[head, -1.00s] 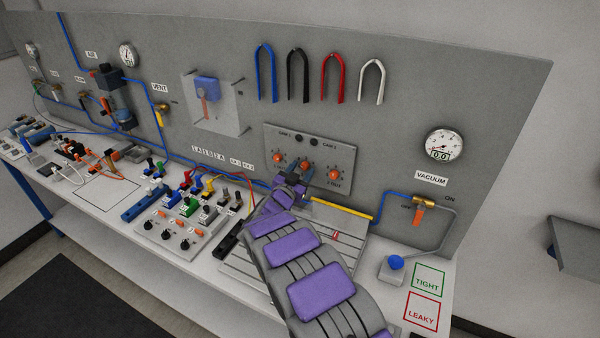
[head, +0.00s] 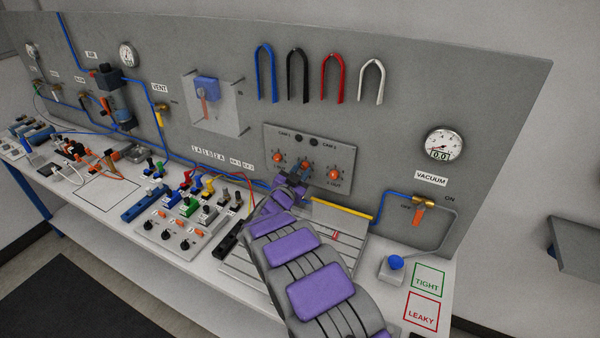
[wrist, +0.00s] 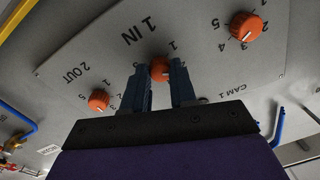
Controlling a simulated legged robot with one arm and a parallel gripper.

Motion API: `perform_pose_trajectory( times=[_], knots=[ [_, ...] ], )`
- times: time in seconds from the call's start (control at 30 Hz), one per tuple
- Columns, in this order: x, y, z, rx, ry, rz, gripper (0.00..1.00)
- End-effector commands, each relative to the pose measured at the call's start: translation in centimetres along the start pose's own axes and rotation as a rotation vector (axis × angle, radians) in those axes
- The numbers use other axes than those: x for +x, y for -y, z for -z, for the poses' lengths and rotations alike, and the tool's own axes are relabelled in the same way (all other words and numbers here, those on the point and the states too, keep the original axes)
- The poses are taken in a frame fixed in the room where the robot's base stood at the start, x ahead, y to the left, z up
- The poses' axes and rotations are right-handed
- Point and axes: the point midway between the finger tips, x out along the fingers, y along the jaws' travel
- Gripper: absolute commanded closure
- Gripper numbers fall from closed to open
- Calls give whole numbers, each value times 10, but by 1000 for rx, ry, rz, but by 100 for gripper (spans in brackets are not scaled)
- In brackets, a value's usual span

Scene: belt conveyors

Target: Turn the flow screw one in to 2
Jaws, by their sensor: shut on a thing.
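The flow screw one in is an orange knob (wrist: 159,70) under the label "1 IN" on a grey panel. It is the middle knob (head: 305,166) in the head view. My gripper (wrist: 160,78) has a dark blue finger on each side of it and is shut on it. The wrist view is upside down. A "1" shows just above the knob, and other scale digits are partly hidden by the fingers. I cannot make out where the knob's pointer stands.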

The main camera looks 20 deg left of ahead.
Motion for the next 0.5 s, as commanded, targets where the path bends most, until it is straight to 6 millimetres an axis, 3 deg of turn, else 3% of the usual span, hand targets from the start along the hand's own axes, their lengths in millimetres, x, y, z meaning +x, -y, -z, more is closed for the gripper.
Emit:
perform_pose_trajectory(
  times=[0.27,0.3,0.5],
  knots=[
    [0,1,1,6,-1,3,100],
    [0,1,1,5,-1,3,70],
    [0,1,0,5,-1,2,51]
  ],
)
